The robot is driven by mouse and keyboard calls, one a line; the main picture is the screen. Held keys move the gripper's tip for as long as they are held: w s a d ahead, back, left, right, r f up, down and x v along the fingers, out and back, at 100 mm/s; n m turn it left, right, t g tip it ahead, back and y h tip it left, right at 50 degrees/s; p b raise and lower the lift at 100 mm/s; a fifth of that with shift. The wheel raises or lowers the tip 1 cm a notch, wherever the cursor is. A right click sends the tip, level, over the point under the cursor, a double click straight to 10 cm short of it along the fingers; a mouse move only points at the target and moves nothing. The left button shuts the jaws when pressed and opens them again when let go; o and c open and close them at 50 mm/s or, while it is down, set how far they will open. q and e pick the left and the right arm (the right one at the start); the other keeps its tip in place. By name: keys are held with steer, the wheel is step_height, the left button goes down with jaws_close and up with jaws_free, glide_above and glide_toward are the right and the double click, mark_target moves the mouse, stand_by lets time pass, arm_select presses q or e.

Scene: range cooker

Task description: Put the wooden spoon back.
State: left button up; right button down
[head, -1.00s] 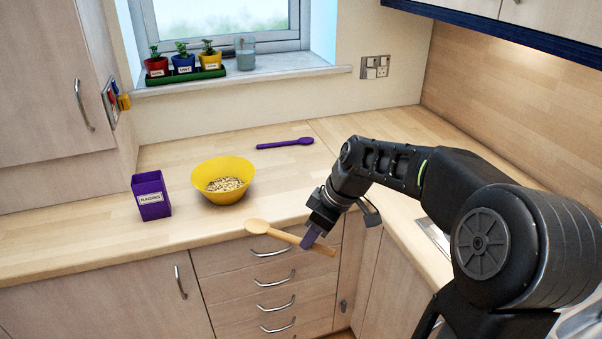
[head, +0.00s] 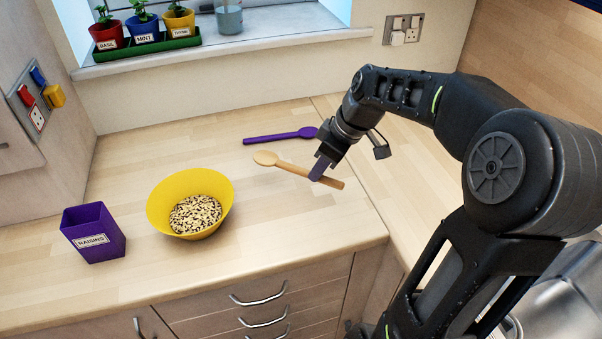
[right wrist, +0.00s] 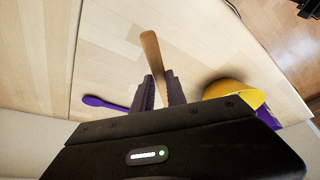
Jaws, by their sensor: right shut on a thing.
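The wooden spoon (head: 295,168) is in my right gripper (head: 319,168), which is shut on its handle. In the head view its bowl points left and its handle end sticks out to the right of the fingers. It appears to be above the worktop; the exact height is hard to tell. In the right wrist view the handle (right wrist: 152,58) shows between the two fingers (right wrist: 160,92), and the spoon's bowl is hidden. A purple spoon (head: 280,136) lies on the worktop behind the wooden one. My left gripper is not in view.
A yellow bowl (head: 160,205) of dry mix stands left on the worktop (head: 270,230). A purple raisins box (head: 95,232) is left of it. Potted herbs (head: 143,28) and a glass (head: 229,17) stand on the windowsill. Worktop right of the bowl is clear.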

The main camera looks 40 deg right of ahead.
steer(key=shift+w+d, duration=0.25)
steer(key=shift+w, duration=0.05)
steer(key=shift+s+a+r, duration=0.15)
steer(key=shift+s+a, duration=0.05)
steer(key=shift+d+f+p, duration=0.1)
steer(key=shift+f+p, duration=0.45)
steer(key=shift+f, duration=2.65)
steer(key=shift+f+p, duration=0.35)
steer(key=shift+f, duration=1.55)
steer(key=c, duration=1.3)
jaws_free()
steer(key=shift+c, duration=0.2)
steer(key=b+v, duration=0.2)
steer(key=v, duration=1)
steer(key=shift+w+r, duration=0.1)
